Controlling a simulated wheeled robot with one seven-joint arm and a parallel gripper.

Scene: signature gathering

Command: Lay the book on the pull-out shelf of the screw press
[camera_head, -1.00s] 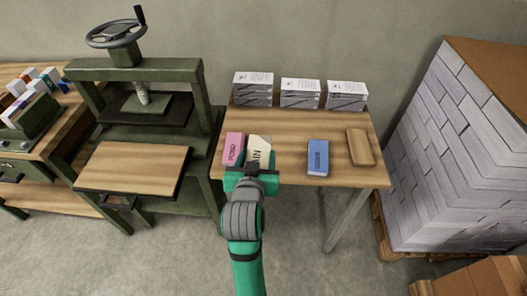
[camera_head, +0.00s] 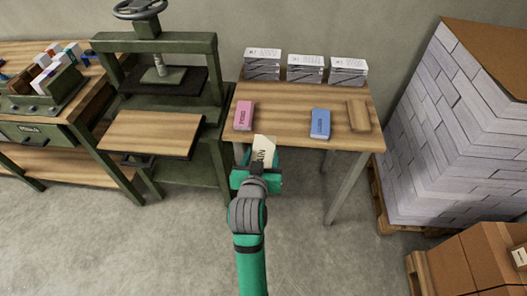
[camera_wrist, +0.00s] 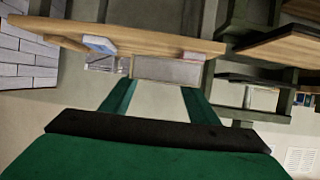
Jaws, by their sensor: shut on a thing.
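My gripper (camera_head: 257,172) is shut on a cream book (camera_head: 264,150) with dark lettering. It holds the book in front of the work table's front edge, off the tabletop, with the lower part of the book hidden by the gripper. The green screw press (camera_head: 217,75) stands to the left, with a handwheel on top. Its pull-out shelf (camera_head: 150,132), a bare wooden board, sticks out toward the front, to the left of my gripper. In the wrist view, the green fingers (camera_wrist: 160,96) point toward the table edge; the book cannot be told clearly there.
A tall paper pallet (camera_head: 440,130) stands right. A bench (camera_head: 95,110) stands left of the press.

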